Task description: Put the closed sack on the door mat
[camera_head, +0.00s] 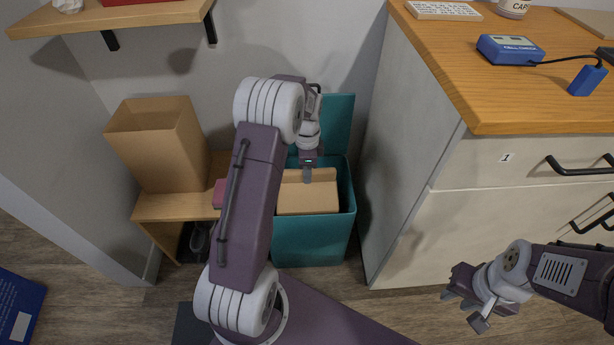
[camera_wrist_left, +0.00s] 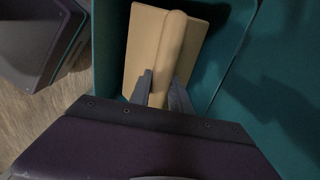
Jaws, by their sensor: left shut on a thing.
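A tan closed sack (camera_head: 308,198) with a rolled top sits inside an open teal bin (camera_head: 310,242). The sack also shows in the left wrist view (camera_wrist_left: 143,44), with its rolled ridge between my fingers. My left gripper (camera_head: 307,174) is shut on that ridge from above, and it shows in the left wrist view (camera_wrist_left: 160,90). The sack's lower part is hidden by the bin walls. My right gripper (camera_head: 466,306) is open and empty, low in front of the drawers. I cannot make out the door mat for certain.
The bin's lid (camera_head: 335,120) stands raised behind it. A wooden bench (camera_head: 165,207) with an open cardboard box (camera_head: 158,145) is left of the bin. A drawer cabinet (camera_head: 410,225) stands close on the right. A blue object (camera_head: 18,305) lies on the floor at far left.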

